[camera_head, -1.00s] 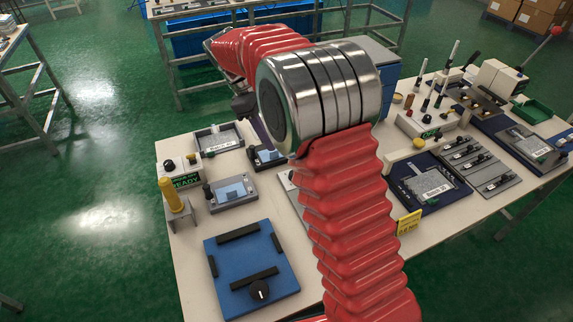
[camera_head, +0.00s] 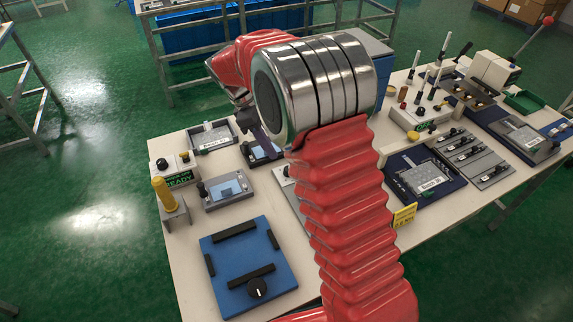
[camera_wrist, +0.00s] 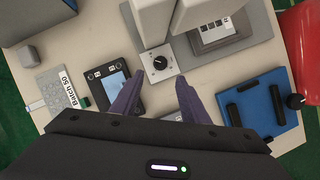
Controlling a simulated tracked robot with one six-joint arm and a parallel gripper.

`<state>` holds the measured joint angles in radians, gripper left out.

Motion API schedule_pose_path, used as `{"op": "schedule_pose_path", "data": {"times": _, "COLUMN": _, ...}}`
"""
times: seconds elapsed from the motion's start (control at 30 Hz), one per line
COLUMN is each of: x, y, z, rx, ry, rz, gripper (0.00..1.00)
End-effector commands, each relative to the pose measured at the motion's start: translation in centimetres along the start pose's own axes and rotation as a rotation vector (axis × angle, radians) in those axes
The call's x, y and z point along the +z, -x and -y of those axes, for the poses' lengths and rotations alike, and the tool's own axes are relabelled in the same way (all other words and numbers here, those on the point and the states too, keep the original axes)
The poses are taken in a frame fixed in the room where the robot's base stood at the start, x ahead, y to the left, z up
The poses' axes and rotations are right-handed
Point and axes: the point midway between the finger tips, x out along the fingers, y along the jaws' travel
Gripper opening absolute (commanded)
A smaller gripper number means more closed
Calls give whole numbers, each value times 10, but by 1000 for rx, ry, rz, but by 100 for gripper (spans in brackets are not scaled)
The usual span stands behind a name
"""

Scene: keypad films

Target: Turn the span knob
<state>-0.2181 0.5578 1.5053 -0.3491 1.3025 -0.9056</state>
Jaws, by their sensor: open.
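A black knob with a white pointer line (camera_wrist: 160,62) sits on a small white plate (camera_wrist: 150,75) in the wrist view. I take it for the span knob, but no label is readable. My gripper (camera_wrist: 158,82) is open and empty, with its two purple fingers pointing toward this plate and the knob lying ahead, between their lines. The fingers look apart from the knob. In the head view my gripper (camera_head: 264,140) hangs over the back of the table, partly hidden by my arm. The white plate (camera_head: 285,174) there is mostly hidden behind my arm.
A device with a blue screen (camera_wrist: 108,84) stands close to the left finger. A grey block (camera_wrist: 215,32) with a printed panel stands right of the knob. A blue plate (camera_head: 222,290) with black bars and another knob (camera_head: 258,288) lies at the table's front left.

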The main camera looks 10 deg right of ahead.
Motion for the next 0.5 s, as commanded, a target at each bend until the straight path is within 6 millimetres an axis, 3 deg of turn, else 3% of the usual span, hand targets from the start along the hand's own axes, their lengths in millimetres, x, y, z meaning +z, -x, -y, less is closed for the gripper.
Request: {"op": "schedule_pose_path", "data": {"times": 0.5, "x": 0, "y": -80, "z": 1, "rx": -2, "ry": 1, "rz": 1, "gripper": 41}}
